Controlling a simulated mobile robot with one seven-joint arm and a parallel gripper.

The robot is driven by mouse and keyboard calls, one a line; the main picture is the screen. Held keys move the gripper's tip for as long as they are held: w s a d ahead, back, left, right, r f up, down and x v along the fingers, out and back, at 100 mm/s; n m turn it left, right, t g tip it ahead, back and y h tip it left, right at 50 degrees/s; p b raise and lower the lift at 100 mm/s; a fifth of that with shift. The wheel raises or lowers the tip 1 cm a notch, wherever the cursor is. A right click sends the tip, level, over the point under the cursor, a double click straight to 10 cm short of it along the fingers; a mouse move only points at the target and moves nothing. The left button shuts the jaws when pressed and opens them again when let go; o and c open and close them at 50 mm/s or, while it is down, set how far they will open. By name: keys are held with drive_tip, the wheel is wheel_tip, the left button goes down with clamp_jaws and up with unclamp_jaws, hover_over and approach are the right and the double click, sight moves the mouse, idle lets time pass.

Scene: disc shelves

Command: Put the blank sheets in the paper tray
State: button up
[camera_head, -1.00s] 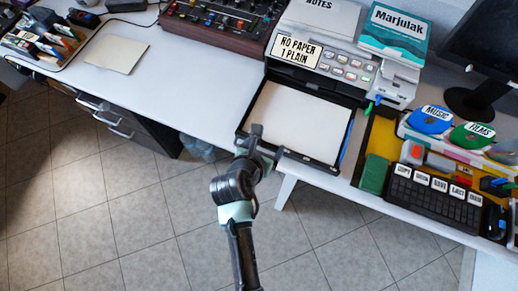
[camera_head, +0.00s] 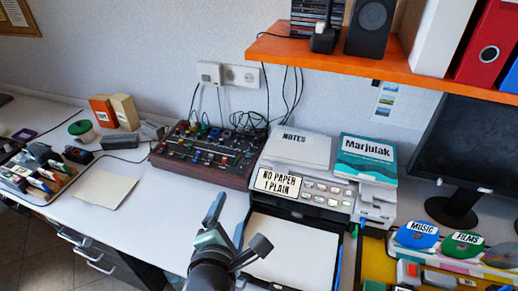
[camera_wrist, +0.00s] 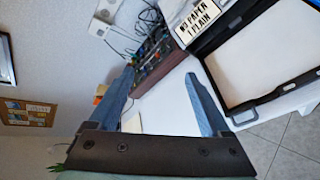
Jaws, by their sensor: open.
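A flat, plain cream sheet or thin stack (camera_head: 104,190) lies on the left part of the white desk. The paper tray (camera_wrist: 275,93) is black and pulled out below the printer, and a white sheet-like surface (camera_head: 295,250) fills its inside. My gripper (camera_head: 238,226) is open and empty, its fingers spread, in front of the tray's left side in the head view and apart from the cream sheet. In the wrist view, my gripper (camera_wrist: 158,85) has the desk behind its fingers, with the tray to the right. A cream patch shows low between the fingers.
The printer (camera_head: 315,190) bears a "NO PAPER 1 PLAIN" sign and a "Marjulak" book (camera_head: 366,160). A mixer (camera_head: 203,152) stands left of it. An orange shelf (camera_head: 340,55) overhangs the back. Disc labels and a yellow tray are at right.

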wheel_tip(320, 180, up, 29)
drive_tip(key=w+d+m+t, duration=0.25)
drive_tip(key=m+t, duration=0.55)
drive_tip(key=m, duration=0.5)
drive_tip(key=s+d+r+m+t, duration=0.1)
drive_tip(key=s+r+m+t, duration=0.2)
drive_tip(key=r, duration=0.6)
drive_tip(key=s+d+r+m+t, duration=0.2)
drive_tip(key=s+r+m+t, duration=0.1)
drive_tip(key=s+r+m, duration=0.4)
wheel_tip(320, 180, up, 3)
drive_tip(key=shift+s+d+r+y, duration=0.1)
drive_tip(key=shift+s+d+y, duration=0.15)
drive_tip(key=shift+s, duration=0.45)
drive_tip(key=shift+a, duration=0.1)
